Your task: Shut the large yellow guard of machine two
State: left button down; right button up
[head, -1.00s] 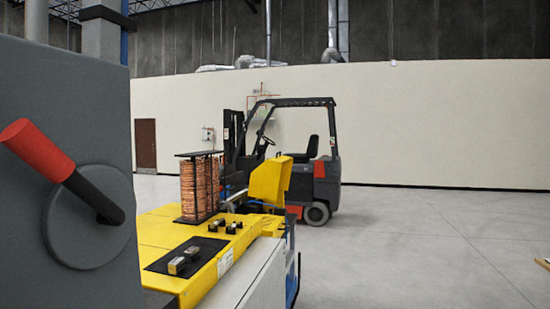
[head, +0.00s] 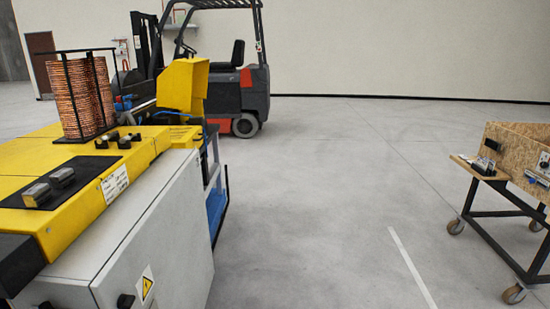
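A yellow-topped machine (head: 140,155) with a light grey cabinet (head: 150,235) stands at the left of the head view. An upright yellow cover (head: 182,88) rises at its far right end; I cannot tell whether this is the large guard of machine two. Copper coils (head: 75,95) stand in a black frame on the machine's top. Neither of my grippers is in view.
A forklift (head: 240,90) stands behind the machine. A wheeled cart (head: 500,215) with a chipboard box (head: 520,145) is at the right. The grey floor (head: 320,210) between machine and cart is clear.

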aim_at(183, 79)
jog(key=i+z, duration=0.2)
jog(key=i, duration=1.6)
jog(key=i+l, duration=0.1)
jog(key=i, duration=1.65)
jog(key=i+j+u, duration=0.05)
jog(key=j, duration=0.05)
